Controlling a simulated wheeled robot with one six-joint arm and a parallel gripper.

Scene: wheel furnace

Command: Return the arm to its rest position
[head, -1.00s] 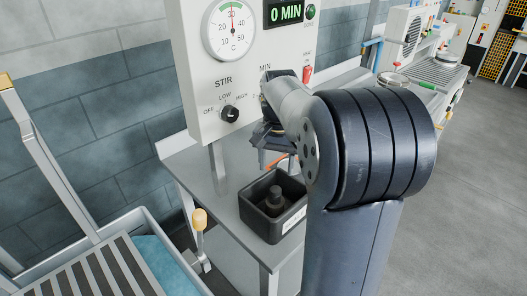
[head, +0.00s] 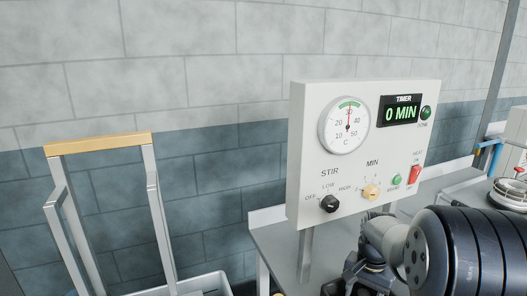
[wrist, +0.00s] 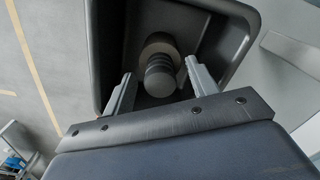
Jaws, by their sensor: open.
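My gripper (head: 368,274) shows at the lower right of the head view, below the control panel, with the arm bent beside it. In the wrist view my gripper (wrist: 159,76) is open, its two fingers apart with nothing between the pads. Beyond the fingers is a black open bin (wrist: 105,45). A dark ribbed cylindrical piece (wrist: 160,75) with a paler collar stands inside the bin, seen between the fingers. I cannot tell from this view how far the fingertips are from it.
The white control panel (head: 300,160) stands over a grey bench (head: 275,240), close to my arm. It carries a dial, a timer reading 0 MIN, knobs and a red switch (head: 415,174). A cart handle (head: 98,144) rises at left. A tiled wall is behind.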

